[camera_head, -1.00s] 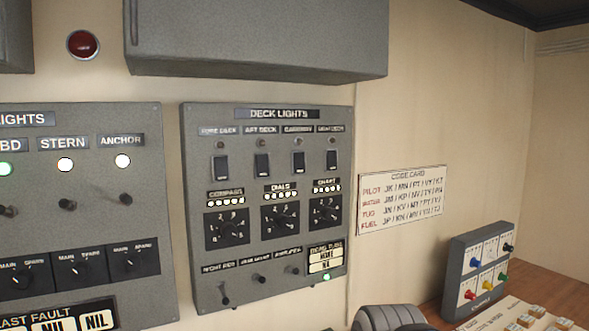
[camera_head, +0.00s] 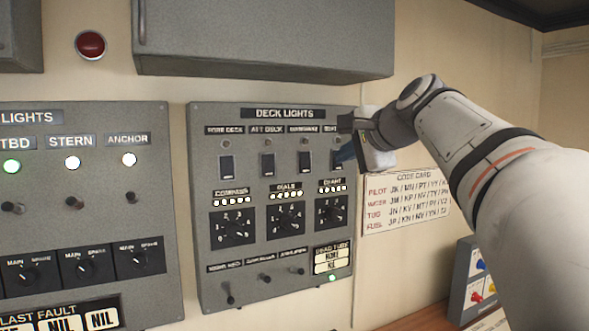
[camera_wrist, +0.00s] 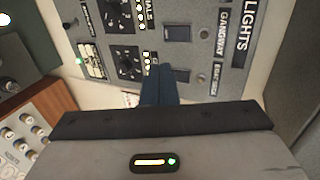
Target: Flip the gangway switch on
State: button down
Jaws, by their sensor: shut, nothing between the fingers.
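The gangway switch (camera_head: 307,162) is a dark rocker, third in the row on the grey DECK LIGHTS panel (camera_head: 275,250). Its small lamp (camera_head: 304,143) looks unlit. In the wrist view the panel is turned sideways; the gangway switch (camera_wrist: 178,33) lies beside its GANGWAY label (camera_wrist: 223,33). My gripper (camera_head: 345,155) is shut and empty, in front of the fourth switch at the panel's right edge. In the wrist view its blue fingers (camera_wrist: 157,85) point at the panel and partly cover the boat deck switch (camera_wrist: 181,75). Contact cannot be told.
Below the switches are rotary dials (camera_head: 286,221) and small toggles (camera_head: 265,277). A grey cabinet (camera_head: 260,40) overhangs above. A second lights panel (camera_head: 80,210) is at left. A code card (camera_head: 405,200) hangs at right, behind my arm.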

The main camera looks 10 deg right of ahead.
aim_at(306, 170)
jog(key=p+x, duration=0.1)
jog(key=x, duration=0.3)
jog(key=p+x, duration=0.2)
jog(key=x, duration=0.3)
jog(key=r+p+x, duration=0.1)
jog(key=x, duration=0.3)
jog(key=shift+w+a+f, duration=0.1)
jog(key=shift+w+a, duration=0.15)
jog(key=shift+w, duration=0.3)
jog(key=shift+f, duration=0.2)
jog(key=shift+w+f+t+b, duration=0.25)
jog(key=shift+f+t+b, duration=0.05)
jog(key=shift+b, duration=0.95)
jog(key=shift+r+p, duration=0.4)
jog(key=shift+p, duration=0.05)
jog(key=shift+r, duration=0.1)
